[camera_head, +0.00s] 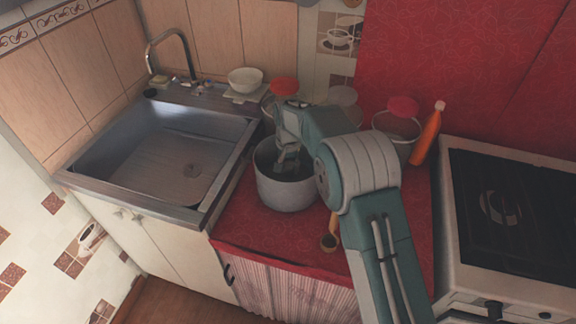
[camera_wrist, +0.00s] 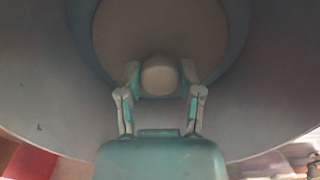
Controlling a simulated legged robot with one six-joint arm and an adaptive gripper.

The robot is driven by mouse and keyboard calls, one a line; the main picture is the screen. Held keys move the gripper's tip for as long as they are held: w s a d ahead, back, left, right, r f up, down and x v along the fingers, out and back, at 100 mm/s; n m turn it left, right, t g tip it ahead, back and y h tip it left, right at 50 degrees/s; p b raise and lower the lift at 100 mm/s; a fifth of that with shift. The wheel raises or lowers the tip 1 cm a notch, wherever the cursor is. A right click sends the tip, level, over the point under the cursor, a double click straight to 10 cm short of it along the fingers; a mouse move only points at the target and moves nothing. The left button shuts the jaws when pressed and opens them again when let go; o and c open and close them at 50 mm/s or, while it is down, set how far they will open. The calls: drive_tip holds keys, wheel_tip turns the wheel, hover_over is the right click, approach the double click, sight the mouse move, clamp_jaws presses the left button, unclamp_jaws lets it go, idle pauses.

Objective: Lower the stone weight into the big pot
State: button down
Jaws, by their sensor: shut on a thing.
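The big pot (camera_head: 287,194) is grey and stands upright on the red counter, right of the sink. My gripper (camera_head: 288,163) reaches down into the pot's mouth. In the wrist view, my gripper (camera_wrist: 160,78) is shut on a pale, rounded stone weight (camera_wrist: 160,75), with one finger on each side. The pot's inside (camera_wrist: 60,90) surrounds the weight in that view. The weight is hidden in the head view by my gripper and the pot wall. I cannot tell whether the weight touches the pot's bottom.
A metal sink (camera_head: 165,150) lies to the left, with a white bowl (camera_head: 245,80) behind it. Red-lidded containers, one a jar (camera_head: 397,135), stand behind my arm. An orange bottle (camera_head: 427,138) leans near the stove (camera_head: 510,220). A small wooden-handled item (camera_head: 329,242) lies in front.

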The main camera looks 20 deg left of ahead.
idle(0.3)
drive_tip(key=shift+c, duration=0.9)
unclamp_jaws()
drive_tip(key=shift+f, duration=0.1)
drive_tip(key=shift+f, duration=0.1)
